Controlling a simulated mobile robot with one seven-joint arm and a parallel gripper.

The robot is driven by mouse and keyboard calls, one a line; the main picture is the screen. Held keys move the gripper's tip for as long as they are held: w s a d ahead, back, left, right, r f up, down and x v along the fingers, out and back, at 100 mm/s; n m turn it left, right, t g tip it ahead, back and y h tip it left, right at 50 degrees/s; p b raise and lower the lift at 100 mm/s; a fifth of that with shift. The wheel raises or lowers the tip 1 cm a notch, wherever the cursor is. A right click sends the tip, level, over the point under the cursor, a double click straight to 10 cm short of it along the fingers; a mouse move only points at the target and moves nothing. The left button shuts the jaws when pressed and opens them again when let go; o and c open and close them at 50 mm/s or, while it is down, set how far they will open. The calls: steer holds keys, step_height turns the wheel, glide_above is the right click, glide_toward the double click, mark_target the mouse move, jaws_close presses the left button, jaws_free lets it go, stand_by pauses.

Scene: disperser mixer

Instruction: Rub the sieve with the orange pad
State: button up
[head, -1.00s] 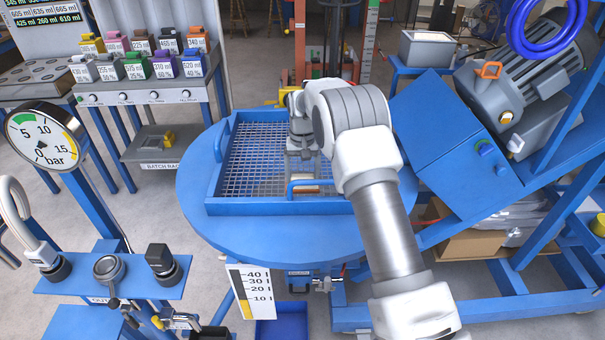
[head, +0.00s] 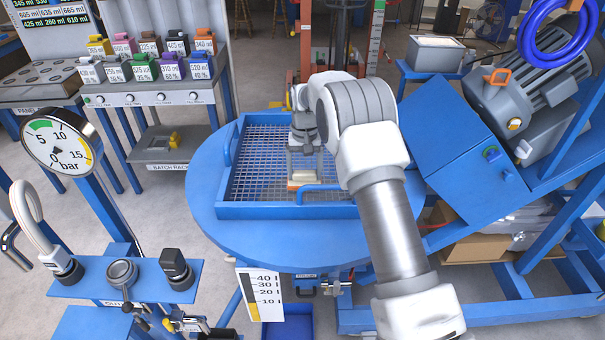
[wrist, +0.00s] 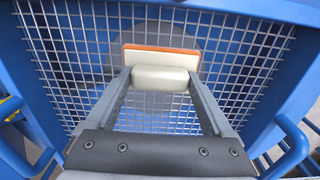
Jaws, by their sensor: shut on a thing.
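The sieve (head: 262,165) is a metal mesh in a blue frame with handles, lying on a round blue lid. My gripper (head: 305,168) is over the front part of the mesh, right of its middle. It is shut on the pale grip of the orange pad (head: 304,184). In the wrist view, the pad (wrist: 160,49) shows an orange edge and a pale back, with the grip between the fingertips of my gripper (wrist: 160,78). The pad is at mesh level, but I cannot tell whether its face touches the mesh.
A blue machine box (head: 465,135) is to the right, and a pressure gauge (head: 58,146) to the left.

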steer(key=shift+r+p, duration=1.25)
steer(key=shift+r, duration=1.2)
